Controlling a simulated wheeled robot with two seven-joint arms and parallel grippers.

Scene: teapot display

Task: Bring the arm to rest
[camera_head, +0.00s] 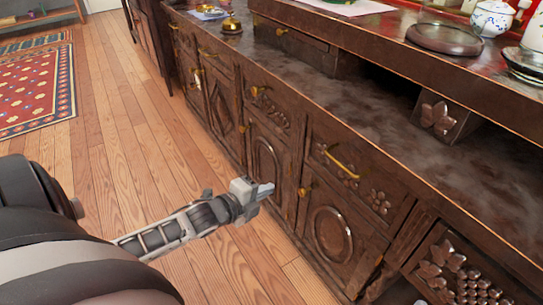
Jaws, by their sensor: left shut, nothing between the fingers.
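My left arm comes in from the lower left, and its gripper (265,189) is over the wooden floor, in front of the carved wooden cabinet (290,128). The gripper is shut and empty, with its fingers pointing right toward the cabinet doors. I cannot tell whether the fingertips touch the cabinet; they appear close to it in the picture. My right gripper is not in view.
The cabinet front has brass handles (340,163) that stick out. A brass bell-like object (232,25) stands on its lower top. On the raised shelf are a round dark tray (445,39) and a white-and-blue teapot (491,18). A red rug (36,90) lies at left; the floor between is clear.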

